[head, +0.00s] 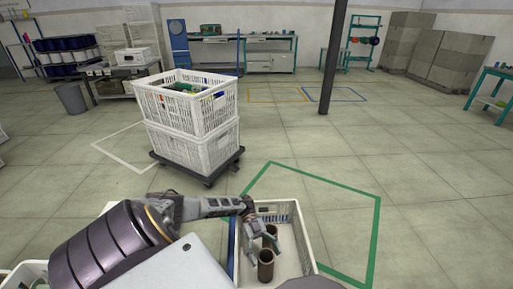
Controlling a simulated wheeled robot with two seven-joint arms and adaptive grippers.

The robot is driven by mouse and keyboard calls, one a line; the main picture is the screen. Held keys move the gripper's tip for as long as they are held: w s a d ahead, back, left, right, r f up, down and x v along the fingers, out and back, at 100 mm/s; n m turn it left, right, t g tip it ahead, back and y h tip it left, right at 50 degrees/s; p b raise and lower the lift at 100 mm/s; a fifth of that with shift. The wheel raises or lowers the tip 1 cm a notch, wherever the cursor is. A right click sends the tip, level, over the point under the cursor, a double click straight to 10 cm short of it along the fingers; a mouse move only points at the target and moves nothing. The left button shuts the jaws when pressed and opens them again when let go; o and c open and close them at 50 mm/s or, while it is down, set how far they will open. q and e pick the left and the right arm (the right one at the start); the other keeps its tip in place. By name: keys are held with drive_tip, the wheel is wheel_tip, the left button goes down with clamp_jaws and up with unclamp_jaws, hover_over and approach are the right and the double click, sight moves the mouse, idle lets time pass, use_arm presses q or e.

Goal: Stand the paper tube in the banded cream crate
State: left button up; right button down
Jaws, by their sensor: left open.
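My left gripper (263,246) reaches down into the crate from the left. Its fingers are open close around or beside the tubes; I cannot tell whether they touch. My right gripper is not in view.
Two stacked white crates (186,128) with coloured items in the top one stand on a dark dolly (206,180) ahead. Another white crate edge (22,277) shows bottom left. A dark post (331,60) rises behind. The floor to the right is clear.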

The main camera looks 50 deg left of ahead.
use_arm(q)
drive_tip(key=shift+a+r, duration=0.1)
drive_tip(key=shift+r, duration=0.3)
drive_tip(key=v, duration=1.1)
drive_tip(key=shift+w+a+r, duration=0.15)
drive_tip(key=shift+a, duration=0.2)
idle(0.8)
